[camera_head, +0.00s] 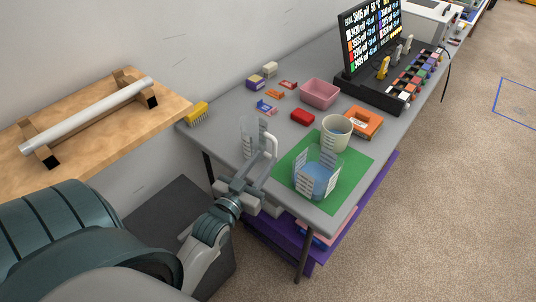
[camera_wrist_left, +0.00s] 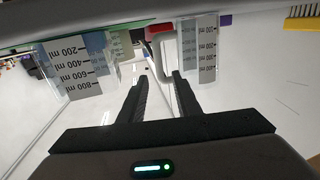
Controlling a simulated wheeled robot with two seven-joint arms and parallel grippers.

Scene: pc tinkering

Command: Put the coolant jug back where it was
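A clear jug with measuring labels and blue liquid (camera_head: 318,180) stands upright on the green mat (camera_head: 354,163). In the left wrist view it appears at the left (camera_wrist_left: 75,68). A second clear jug (camera_head: 251,130), seemingly empty, stands near the table's front left edge, its pale handle (camera_head: 270,143) toward the mat. It also shows in the left wrist view (camera_wrist_left: 201,48). My left gripper (camera_head: 262,163) is at that handle; in the left wrist view its fingers (camera_wrist_left: 161,77) are apart, with the handle at their tips. Contact is unclear. My right gripper is out of view.
A cream mug (camera_head: 336,134) stands by the mat's back corner, beside an orange device (camera_head: 363,122). A pink bin (camera_head: 320,93), red box (camera_head: 302,117) and yellow brush (camera_head: 197,113) are behind. A wooden shelf (camera_head: 90,130) is at the left.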

